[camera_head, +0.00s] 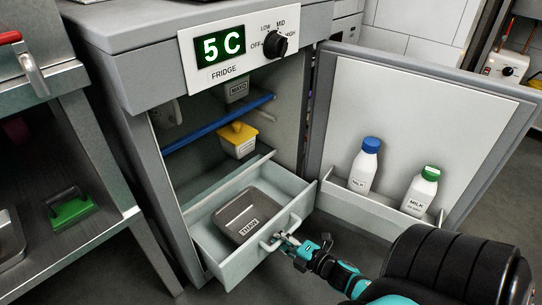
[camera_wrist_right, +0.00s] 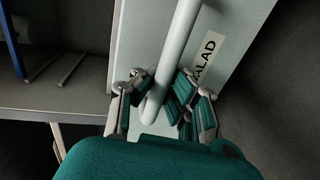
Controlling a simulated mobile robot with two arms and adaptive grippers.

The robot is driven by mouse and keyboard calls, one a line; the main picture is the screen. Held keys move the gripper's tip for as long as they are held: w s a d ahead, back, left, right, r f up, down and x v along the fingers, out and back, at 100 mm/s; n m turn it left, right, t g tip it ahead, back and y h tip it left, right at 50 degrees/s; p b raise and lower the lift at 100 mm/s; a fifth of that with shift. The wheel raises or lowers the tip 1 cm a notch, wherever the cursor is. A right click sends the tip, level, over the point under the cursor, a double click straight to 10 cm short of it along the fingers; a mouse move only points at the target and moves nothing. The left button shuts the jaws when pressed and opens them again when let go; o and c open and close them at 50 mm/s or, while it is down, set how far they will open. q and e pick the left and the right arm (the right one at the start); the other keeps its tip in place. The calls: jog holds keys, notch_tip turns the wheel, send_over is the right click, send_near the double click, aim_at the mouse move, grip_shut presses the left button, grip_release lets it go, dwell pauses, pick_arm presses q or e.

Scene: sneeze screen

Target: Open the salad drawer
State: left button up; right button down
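The salad drawer (camera_head: 229,272) is pulled out from the bottom of the open fridge. A grey metal container with a label (camera_head: 262,207) sits inside it. The pale bar handle (camera_head: 295,222) is on the drawer front. My right gripper (camera_head: 284,241) is at this handle. In the right wrist view the handle (camera_wrist_right: 181,45) runs between the fingers of my right gripper (camera_wrist_right: 163,82), which look closed around it. The drawer's label (camera_wrist_right: 207,55), partly hidden by a finger, reads "ALAD". My left gripper is not in view.
The fridge door (camera_head: 415,120) stands wide open to the right, with two milk bottles (camera_head: 365,167) (camera_head: 420,192) in its rack. A yellow-lidded tub (camera_head: 238,140) is above the drawer, near a blue shelf edge (camera_head: 215,124). A metal rack (camera_head: 85,160) stands on the left.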

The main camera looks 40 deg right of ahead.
jog(key=shift+s+r, duration=0.1)
jog(key=shift+s, duration=0.3)
jog(key=c, duration=1.3)
grip_release()
jog(key=shift+s, duration=0.1)
jog(key=v, duration=1.1)
jog(key=shift+s+d, duration=0.15)
jog(key=shift+s, duration=0.25)
jog(key=shift+r, duration=0.1)
